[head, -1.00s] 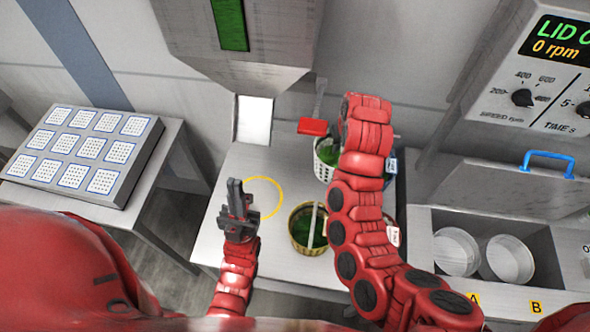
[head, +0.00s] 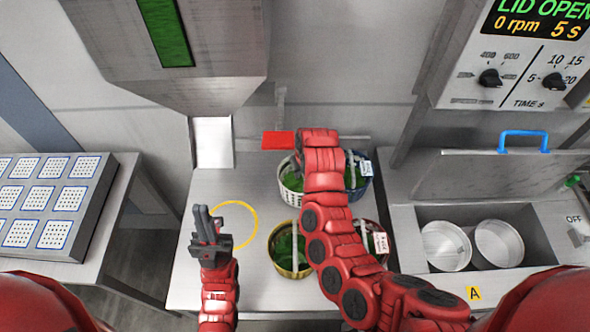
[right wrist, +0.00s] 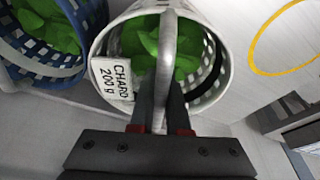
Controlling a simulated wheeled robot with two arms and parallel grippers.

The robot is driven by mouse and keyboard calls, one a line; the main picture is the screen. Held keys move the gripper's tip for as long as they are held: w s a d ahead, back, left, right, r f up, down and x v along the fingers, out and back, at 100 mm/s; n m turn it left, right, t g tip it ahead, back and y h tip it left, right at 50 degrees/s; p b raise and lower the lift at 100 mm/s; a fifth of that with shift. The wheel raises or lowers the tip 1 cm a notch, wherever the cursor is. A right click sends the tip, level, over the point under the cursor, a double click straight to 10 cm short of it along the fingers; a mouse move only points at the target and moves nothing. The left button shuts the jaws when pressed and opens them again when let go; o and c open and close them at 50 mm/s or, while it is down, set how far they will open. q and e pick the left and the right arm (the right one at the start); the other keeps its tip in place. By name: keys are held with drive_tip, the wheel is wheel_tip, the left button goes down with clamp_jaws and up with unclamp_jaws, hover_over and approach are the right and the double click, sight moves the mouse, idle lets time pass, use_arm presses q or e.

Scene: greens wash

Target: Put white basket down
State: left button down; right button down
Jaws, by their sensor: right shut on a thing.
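The white basket (head: 291,184) holds greens and stands at the back of the middle table, partly hidden by my right arm. In the right wrist view the white basket (right wrist: 97,48) carries a tag reading CHARD 200 g. My right gripper (right wrist: 162,92) is shut on its grey handle (right wrist: 167,50); in the head view my right arm hides the fingers. Whether the basket's bottom touches the table I cannot tell. My left gripper (head: 208,222) is over the table's left part, away from the baskets, with its finger gap unclear.
A blue basket (head: 362,184) is close beside the white one; a yellow basket (head: 285,271) and a dark red basket (head: 379,229) are nearer. A yellow ring (head: 256,226) marks bare table at left. Behind are a red piece (head: 280,140) and a chute (head: 212,145).

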drive_tip(key=shift+w+a+f+b, duration=0.1)
drive_tip(key=shift+w+a+b, duration=0.35)
drive_tip(key=shift+w+b, duration=0.5)
drive_tip(key=shift+w+a+f+b, duration=0.1)
drive_tip(key=shift+w+a+b, duration=0.3)
drive_tip(key=shift+w+b, duration=0.5)
drive_tip(key=shift+s+f, duration=0.2)
drive_tip(key=shift+f, duration=0.15)
drive_tip(key=shift+r, duration=0.1)
drive_tip(key=shift+s, duration=0.1)
drive_tip(key=shift+f, duration=0.25)
drive_tip(key=c, duration=0.9)
unclamp_jaws()
drive_tip(key=shift+r, duration=0.1)
